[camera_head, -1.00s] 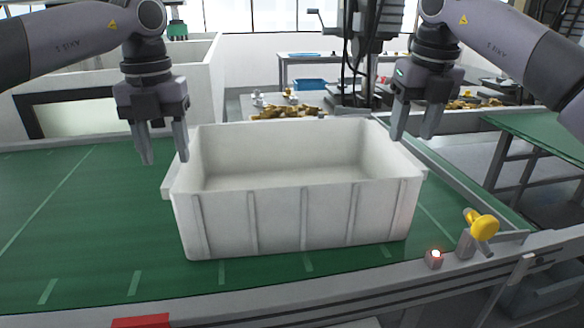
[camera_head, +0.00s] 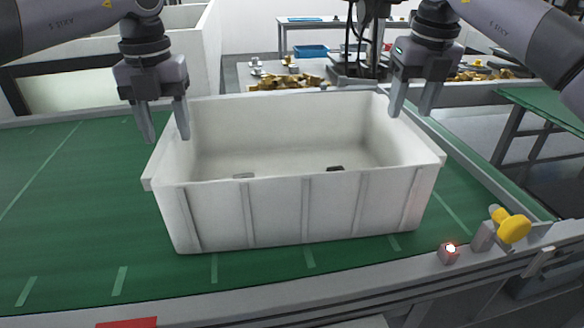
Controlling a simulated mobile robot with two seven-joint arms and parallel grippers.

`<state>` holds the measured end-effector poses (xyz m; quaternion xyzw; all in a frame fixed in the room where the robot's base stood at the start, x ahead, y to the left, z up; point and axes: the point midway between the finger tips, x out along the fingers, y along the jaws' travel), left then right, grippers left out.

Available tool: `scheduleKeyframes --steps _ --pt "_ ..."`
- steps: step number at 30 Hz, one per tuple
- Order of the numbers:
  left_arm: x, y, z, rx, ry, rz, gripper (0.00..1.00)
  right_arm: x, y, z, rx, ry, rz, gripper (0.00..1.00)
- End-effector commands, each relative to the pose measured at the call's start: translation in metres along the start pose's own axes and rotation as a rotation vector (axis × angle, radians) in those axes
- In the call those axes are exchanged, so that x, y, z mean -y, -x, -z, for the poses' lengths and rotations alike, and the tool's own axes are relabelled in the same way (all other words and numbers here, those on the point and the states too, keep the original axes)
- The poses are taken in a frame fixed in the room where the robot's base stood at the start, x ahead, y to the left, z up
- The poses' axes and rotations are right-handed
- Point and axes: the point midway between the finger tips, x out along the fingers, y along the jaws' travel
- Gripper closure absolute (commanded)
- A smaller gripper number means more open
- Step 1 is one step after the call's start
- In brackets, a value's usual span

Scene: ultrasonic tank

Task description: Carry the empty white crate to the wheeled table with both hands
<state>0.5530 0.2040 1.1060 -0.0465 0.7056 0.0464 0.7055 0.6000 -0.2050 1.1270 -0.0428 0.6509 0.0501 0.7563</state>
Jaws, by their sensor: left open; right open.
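The empty white crate (camera_head: 290,212) stands upright on the green conveyor belt (camera_head: 70,215) in the middle of the view. Its inside floor shows, with two small dark marks near the front wall. My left gripper (camera_head: 165,122) is open and points down at the crate's left rim, one finger on the outer side and one toward the inside. My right gripper (camera_head: 412,103) is open at the crate's right rim, near its back corner. I cannot tell whether either gripper touches the rim. The wheeled table cannot be made out with certainty.
A yellow knob (camera_head: 513,228) and a small lit box (camera_head: 450,253) sit on the belt's front right edge. A green-topped table (camera_head: 550,112) stands at the right. A table with brown parts (camera_head: 285,80) and a blue bin (camera_head: 310,51) are behind. The belt left of the crate is clear.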

Motion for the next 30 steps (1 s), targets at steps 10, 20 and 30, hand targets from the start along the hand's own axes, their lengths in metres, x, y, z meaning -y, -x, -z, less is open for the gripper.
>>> scheduleKeyframes --steps 10,20,30 --pt "0.0 -0.04 0.0 0.001 0.0 0.0 0.49 0.0 -0.04 0.0 0.0 -0.001 0.001 0.49" --pt "0.0 -0.043 0.0 0.001 0.0 0.0 0.49 0.0 -0.043 0.0 0.001 -0.001 0.001 0.49" --pt "0.0 -0.043 0.0 0.001 0.0 0.0 1.0 0.001 -0.043 0.0 0.001 -0.001 0.001 1.0"
